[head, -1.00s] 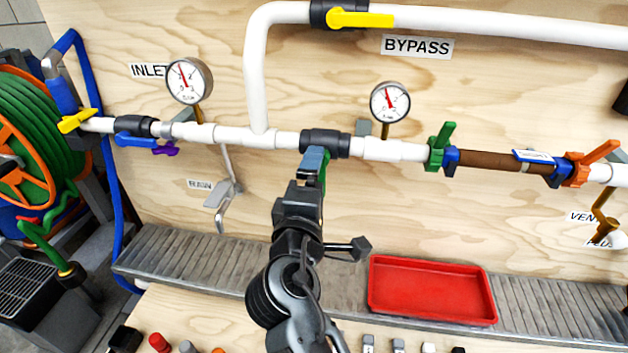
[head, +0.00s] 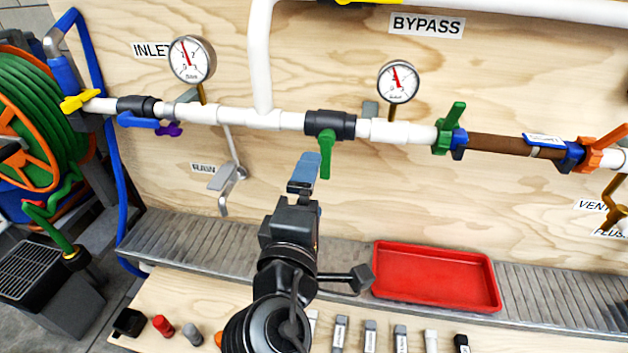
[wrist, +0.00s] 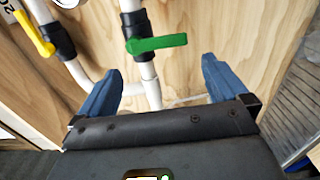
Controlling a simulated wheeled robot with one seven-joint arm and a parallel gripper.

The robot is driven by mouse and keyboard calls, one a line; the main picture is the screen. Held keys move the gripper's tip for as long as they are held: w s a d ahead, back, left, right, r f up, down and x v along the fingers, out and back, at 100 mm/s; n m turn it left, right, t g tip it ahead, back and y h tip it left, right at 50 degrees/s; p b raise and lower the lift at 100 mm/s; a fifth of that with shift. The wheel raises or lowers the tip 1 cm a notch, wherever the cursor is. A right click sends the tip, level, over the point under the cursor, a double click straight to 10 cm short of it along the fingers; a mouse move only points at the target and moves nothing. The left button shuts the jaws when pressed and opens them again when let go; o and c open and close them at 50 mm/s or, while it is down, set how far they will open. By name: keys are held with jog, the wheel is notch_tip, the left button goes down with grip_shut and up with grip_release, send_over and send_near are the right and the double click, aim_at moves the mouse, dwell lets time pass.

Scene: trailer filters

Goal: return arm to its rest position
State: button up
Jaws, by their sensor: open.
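My gripper (head: 304,170) is in the middle of the head view, below the white pipe and in front of the plywood panel. Its blue fingers are apart and empty in the wrist view (wrist: 162,90). The green valve handle (head: 326,150) hangs down from a black valve body (head: 330,124) just above and right of my fingertips. The handle also shows beyond the fingers in the wrist view (wrist: 160,43), with no finger touching it.
A red tray (head: 436,277) sits on the grey ledge (head: 190,240) to the right of my arm. Several small items stand along the wooden bench (head: 180,300). A green hose reel (head: 40,130) is at left. Gauges (head: 192,60) and valves line the pipe above.

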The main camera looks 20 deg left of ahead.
jog(key=shift+s, duration=0.2)
dwell(0.3)
jog(key=s+d+f+m+g, duration=0.2)
jog(key=s+d+f+m, duration=0.2)
jog(key=s+d+f, duration=0.55)
jog(key=s+d+f+m+g, duration=0.1)
jog(key=s+d+f+m, duration=0.45)
jog(key=d, duration=0.65)
jog(key=s+d+r+m+h, duration=0.2)
jog(key=s+d+r+m, duration=0.2)
jog(key=s+d, duration=0.4)
jog(key=s+d+r+m+h, duration=0.2)
jog(key=s+d+r+m, duration=0.2)
jog(key=s+d+m, duration=0.3)
jog(key=s+d, duration=0.2)
jog(key=s, duration=0.2)
jog(key=shift+s+r, duration=0.4)
